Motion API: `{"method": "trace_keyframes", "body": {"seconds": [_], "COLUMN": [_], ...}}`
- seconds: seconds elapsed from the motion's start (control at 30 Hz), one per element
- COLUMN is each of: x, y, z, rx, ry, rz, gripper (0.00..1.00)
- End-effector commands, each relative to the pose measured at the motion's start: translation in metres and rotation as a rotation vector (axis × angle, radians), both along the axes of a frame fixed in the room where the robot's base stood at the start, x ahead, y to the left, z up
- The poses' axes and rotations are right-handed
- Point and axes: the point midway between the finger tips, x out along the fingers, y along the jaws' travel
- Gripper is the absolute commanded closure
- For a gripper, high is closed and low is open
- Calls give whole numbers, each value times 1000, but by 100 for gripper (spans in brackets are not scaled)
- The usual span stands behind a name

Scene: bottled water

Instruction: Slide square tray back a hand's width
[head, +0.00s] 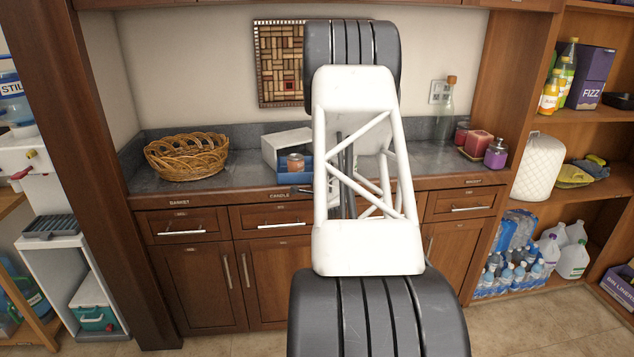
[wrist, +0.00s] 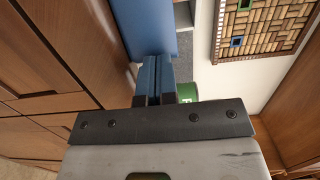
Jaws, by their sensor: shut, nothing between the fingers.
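A blue low-walled tray (head: 292,178) stands on the counter left of my arm; it looks like the square tray, but my arm hides its right part. A copper-coloured can (head: 296,162) stands in it. A white box (head: 288,144) is at or just behind it; I cannot tell if they touch. In the wrist view my gripper (wrist: 155,70) is shut and empty. A blue panel (wrist: 145,28), probably the tray's side, lies just beyond the fingertips; contact cannot be told. A green can (wrist: 187,91) shows beside the fingers. My arm mostly hides the gripper in the head view.
A wicker basket (head: 187,156) stands left on the counter. At the right are a red candle (head: 478,144), a purple jar (head: 496,153) and a clear bottle (head: 446,112). Framed wall art (head: 279,63) hangs behind. Bare counter (head: 240,165) lies between basket and tray.

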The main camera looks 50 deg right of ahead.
Motion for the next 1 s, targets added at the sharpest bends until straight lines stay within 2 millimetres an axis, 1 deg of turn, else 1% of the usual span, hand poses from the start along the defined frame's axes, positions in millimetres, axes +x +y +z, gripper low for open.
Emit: {"method": "trace_keyframes", "body": {"seconds": [0.2, 0.4, 0.53, 1.0], "x": [2, 18, 25, 24], "y": [-2, -14, -20, -20], "z": [0, 0, 0, 0], "rx": [0, -1, 0, 0], "ry": [0, -1, 0, 0], "rz": [0, 1, 0, 0], "gripper": [100, 100, 100, 100]}}
